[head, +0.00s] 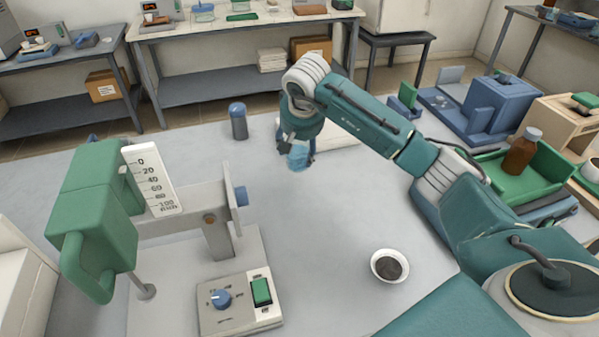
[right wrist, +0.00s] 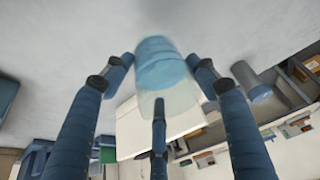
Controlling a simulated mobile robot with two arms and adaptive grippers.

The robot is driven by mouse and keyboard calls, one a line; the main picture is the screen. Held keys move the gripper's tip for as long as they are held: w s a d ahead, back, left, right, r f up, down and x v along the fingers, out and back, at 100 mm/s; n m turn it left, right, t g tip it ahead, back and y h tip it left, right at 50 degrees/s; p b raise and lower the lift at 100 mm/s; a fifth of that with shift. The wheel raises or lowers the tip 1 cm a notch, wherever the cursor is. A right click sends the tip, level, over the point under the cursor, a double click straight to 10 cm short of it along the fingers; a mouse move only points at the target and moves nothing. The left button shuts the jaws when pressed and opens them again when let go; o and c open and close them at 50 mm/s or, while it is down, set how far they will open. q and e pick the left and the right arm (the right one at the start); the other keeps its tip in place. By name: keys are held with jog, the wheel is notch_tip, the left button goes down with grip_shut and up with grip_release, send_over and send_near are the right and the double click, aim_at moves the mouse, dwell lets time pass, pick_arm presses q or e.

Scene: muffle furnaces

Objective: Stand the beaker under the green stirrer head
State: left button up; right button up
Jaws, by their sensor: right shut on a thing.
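The beaker (head: 299,157) is a small clear vessel with blue contents, held above the grey table near its far side. My right gripper (head: 297,140) is shut on it, and the arm hides part of it. In the right wrist view the beaker (right wrist: 158,65) sits between the three fingers of my right gripper (right wrist: 161,95). The green stirrer head (head: 98,215) is at the left, on a grey stand with a white scale plate. The beaker is well to the right of and beyond this head. My left gripper is not in view.
The stirrer's control panel (head: 240,300) has a blue knob and a green switch. A white bowl (head: 390,266) with dark contents stands at front right. A grey-blue capped bottle (head: 238,121) stands left of the gripper. A brown bottle (head: 521,152) stands at right.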

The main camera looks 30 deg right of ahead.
aim_at(299, 164)
notch_tip(299, 164, down, 5)
jog(key=shift+r, duration=0.15)
jog(key=shift+f+p, duration=0.3)
jog(key=shift+f, duration=0.2)
notch_tip(299, 164, down, 3)
jog(key=shift+f, duration=0.1)
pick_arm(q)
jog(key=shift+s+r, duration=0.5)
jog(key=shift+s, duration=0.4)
pick_arm(e)
jog(key=shift+f, duration=0.2)
jog(key=o, duration=1.2)
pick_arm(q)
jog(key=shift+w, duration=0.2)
pick_arm(e)
jog(key=shift+o, duration=0.9)
jog(key=shift+r, duration=0.1)
